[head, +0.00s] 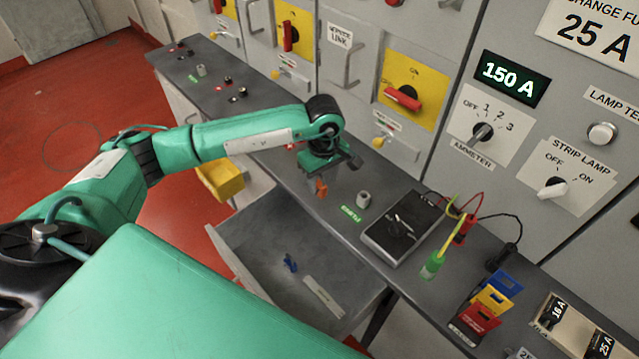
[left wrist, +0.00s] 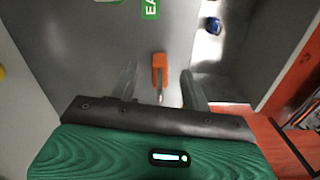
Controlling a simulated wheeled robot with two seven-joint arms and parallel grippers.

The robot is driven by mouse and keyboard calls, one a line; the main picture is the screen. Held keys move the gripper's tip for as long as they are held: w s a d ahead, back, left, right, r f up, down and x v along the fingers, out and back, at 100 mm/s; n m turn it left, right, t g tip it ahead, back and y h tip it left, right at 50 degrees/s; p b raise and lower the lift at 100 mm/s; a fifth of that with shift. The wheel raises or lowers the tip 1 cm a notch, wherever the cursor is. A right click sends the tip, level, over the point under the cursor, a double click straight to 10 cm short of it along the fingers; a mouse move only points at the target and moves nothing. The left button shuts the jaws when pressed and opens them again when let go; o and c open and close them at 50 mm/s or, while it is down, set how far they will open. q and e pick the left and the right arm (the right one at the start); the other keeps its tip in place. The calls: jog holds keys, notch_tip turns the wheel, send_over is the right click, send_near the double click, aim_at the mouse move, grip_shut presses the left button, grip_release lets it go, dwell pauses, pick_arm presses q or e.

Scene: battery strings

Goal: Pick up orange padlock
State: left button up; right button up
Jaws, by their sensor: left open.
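The orange padlock (head: 320,188) lies on the grey bench top. In the left wrist view the padlock (left wrist: 159,62) has its orange body at the top and its metal shackle pointing toward my gripper. My left gripper (head: 330,165) is above the bench near the padlock. In the left wrist view the fingers of my left gripper (left wrist: 160,85) are apart, one on each side of the padlock's shackle, with nothing held. I cannot tell the exact height above the padlock. My right gripper is not in view.
An open drawer (head: 250,238) below the bench holds a blue item (head: 290,263). A grey cylinder (head: 363,200) and a dark meter box (head: 402,228) stand right of the padlock. A yellow bin (head: 222,180) is below the bench. Grey switch panels rise behind.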

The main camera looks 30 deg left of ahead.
aim_at(321, 189)
pick_arm(q)
jog(key=shift+f+p, duration=0.3)
jog(key=shift+f, duration=1.2)
grip_shut()
jog(key=shift+r, duration=0.2)
